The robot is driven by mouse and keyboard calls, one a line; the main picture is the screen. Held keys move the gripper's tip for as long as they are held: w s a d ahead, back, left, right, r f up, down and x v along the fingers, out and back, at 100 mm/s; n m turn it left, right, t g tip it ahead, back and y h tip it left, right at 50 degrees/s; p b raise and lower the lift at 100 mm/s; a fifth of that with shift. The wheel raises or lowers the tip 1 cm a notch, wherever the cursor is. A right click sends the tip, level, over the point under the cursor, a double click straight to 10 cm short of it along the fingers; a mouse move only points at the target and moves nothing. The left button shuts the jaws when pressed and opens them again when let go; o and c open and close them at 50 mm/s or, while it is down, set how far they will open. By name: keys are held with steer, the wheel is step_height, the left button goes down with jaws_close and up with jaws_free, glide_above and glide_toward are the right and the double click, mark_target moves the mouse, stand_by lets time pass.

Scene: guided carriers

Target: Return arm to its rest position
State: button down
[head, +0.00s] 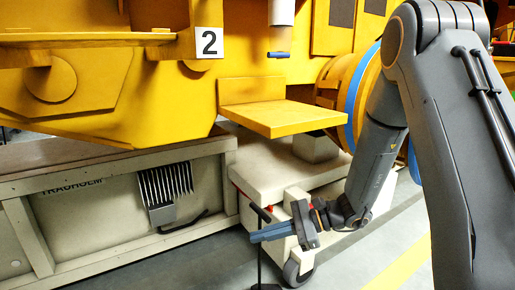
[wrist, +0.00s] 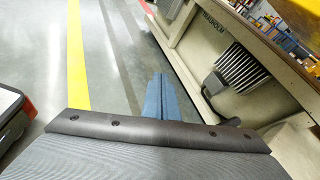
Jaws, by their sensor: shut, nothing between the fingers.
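My gripper (head: 272,232) shows in the head view at lower middle, at the end of my grey arm, which comes down from the upper right. Its blue fingers are together, point left and hold nothing. In the wrist view the blue fingers (wrist: 160,98) lie side by side over the grey floor. In the head view the gripper is in front of a cream wheeled cart and below a yellow shelf.
A large yellow machine (head: 150,95) with a "2" label fills the upper head view. Its yellow shelf (head: 283,116) juts out above the cream cart (head: 270,172). A cream cabinet (head: 100,205) stands at left. Open floor with a yellow line (head: 405,262) lies at lower right.

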steer(key=s+a+r+n+g+h, duration=0.3)
steer(key=s+a+n+g, duration=0.15)
steer(key=s, duration=0.45)
steer(key=s+d+r+n+t+h, duration=0.1)
steer(key=s+r+n+t+h, duration=0.15)
steer(key=s+n+h, duration=0.45)
steer(key=s+d+r+n+t+h, duration=0.1)
steer(key=s+r+n+h, duration=0.15)
steer(key=s+n, duration=0.8)
steer(key=d+r+m+p, duration=0.3)
steer(key=d+r+p, duration=0.7)
steer(key=r+p, duration=0.3)
steer(key=s+d+r+m+h+p, duration=0.1)
steer(key=d+r+m+p, duration=0.3)
steer(key=d+r+p, duration=0.6)
step_height(320, 180, up, 4)
steer(key=p, duration=1)
steer(key=shift+d, duration=0.2)
